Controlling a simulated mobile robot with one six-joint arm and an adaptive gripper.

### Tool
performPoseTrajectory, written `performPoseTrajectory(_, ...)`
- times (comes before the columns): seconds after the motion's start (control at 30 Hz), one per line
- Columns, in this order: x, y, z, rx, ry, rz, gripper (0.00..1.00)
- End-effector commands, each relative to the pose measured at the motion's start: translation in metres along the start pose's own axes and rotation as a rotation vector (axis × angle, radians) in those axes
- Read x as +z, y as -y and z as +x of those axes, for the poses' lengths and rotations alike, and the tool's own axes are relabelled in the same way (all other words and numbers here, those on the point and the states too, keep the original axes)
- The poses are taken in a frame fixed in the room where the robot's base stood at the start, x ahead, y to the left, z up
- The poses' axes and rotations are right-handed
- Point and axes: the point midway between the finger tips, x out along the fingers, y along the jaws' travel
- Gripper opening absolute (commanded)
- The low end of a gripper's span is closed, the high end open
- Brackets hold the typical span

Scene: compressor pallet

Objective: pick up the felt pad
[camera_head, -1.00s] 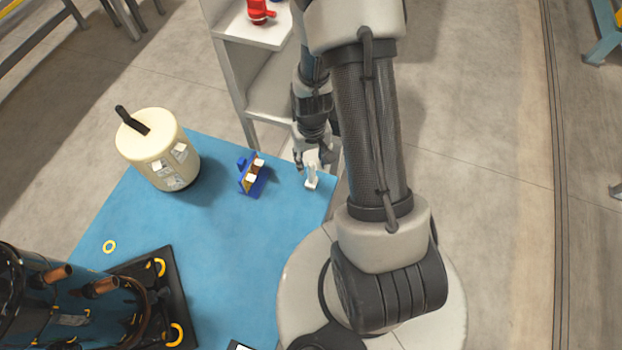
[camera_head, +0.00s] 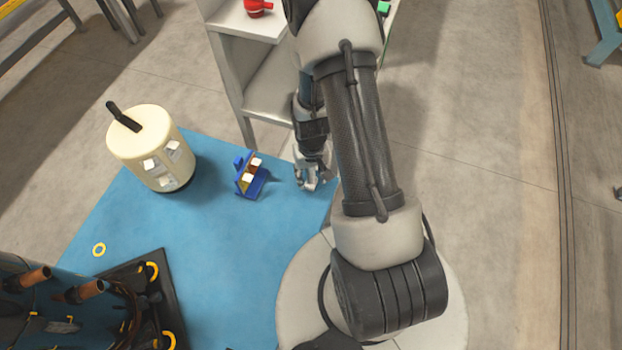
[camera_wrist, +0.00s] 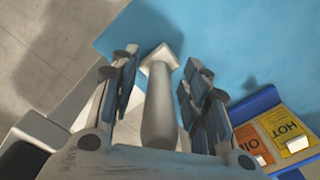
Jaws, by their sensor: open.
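A pale white piece (camera_wrist: 159,108) with a thick rounded stem and a square flat end stands between my fingers in the wrist view. It is the only thing there that could be the felt pad; its material cannot be told. The square end is at the blue mat (camera_head: 225,245), close to the mat's edge. My gripper (camera_wrist: 160,64) is open, with one finger on each side of the stem. No clear grip on it shows. In the head view my gripper (camera_head: 308,182) is low over the mat's right corner and mostly hides the piece.
A blue holder (camera_head: 251,190) with orange and yellow labels stands close left of my gripper; it also shows in the wrist view (camera_wrist: 258,101). A cream canister (camera_head: 150,150) is farther left. A shelf (camera_head: 255,22) with a red item stands behind. The mat's middle is clear.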

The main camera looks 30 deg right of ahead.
Motion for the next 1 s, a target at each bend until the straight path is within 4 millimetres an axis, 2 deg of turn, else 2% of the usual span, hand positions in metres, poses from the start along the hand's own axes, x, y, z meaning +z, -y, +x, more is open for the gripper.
performPoseTrajectory(0.07, 0.0000, 0.0000, -0.0007, 0.000, 0.000, 0.000, 0.40)
performPoseTrajectory(0.67, 0.0003, 0.0000, -0.0007, 0.000, 0.001, 0.000, 0.00)
performPoseTrajectory(1.0, 0.0001, 0.0000, -0.0018, 0.000, 0.000, 0.000, 0.00)
